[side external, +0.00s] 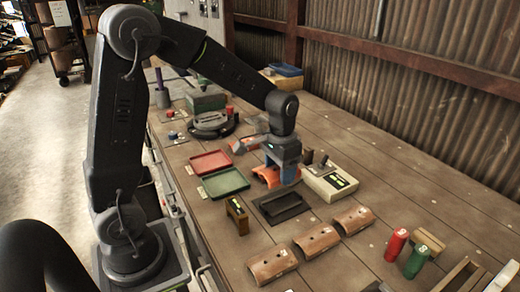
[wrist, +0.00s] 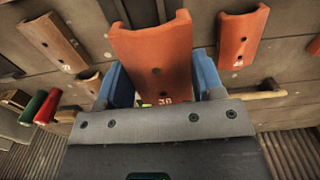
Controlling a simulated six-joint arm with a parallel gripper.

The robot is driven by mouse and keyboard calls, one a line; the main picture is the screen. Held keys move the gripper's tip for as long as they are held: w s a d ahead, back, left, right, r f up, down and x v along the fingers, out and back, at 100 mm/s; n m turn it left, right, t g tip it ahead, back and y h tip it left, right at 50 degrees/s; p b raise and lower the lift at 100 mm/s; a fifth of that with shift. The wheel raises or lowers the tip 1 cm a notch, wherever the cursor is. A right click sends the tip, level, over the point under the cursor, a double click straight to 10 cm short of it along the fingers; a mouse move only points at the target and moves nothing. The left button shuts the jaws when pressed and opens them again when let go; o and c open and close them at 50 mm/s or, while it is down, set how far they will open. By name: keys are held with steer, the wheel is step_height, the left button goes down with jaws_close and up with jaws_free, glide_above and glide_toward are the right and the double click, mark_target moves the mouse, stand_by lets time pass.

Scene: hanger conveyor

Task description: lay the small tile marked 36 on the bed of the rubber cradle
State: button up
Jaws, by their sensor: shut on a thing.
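The small tile marked 36 (wrist: 152,52) is orange and curved, with holes along it. My gripper (wrist: 158,88) is shut on it, with one blue finger at each side. In the side view my gripper (side external: 283,172) holds the orange tile (side external: 265,174) just behind the rubber cradle, low over the table. The rubber cradle (side external: 283,208) is a black, low trough on the table, and it looks empty.
Three brown tiles (side external: 316,240) lie in front of the cradle. A wooden block (side external: 237,215) stands left of it. Red (side external: 210,162) and green (side external: 224,182) trays are at left, a pale box (side external: 330,182) at right. Red (side external: 396,245) and green (side external: 417,261) cylinders stand further right.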

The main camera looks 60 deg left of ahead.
mark_target(281, 204)
steer(key=shift+s+d+f, duration=0.15)
steer(key=shift+d, duration=0.8)
steer(key=shift+f, duration=3.3)
steer(key=o, duration=1)
steer(key=shift+o, duration=0.2)
steer(key=shift+r, duration=0.1)
step_height(281, 204, up, 14)
steer(key=shift+f, duration=0.15)
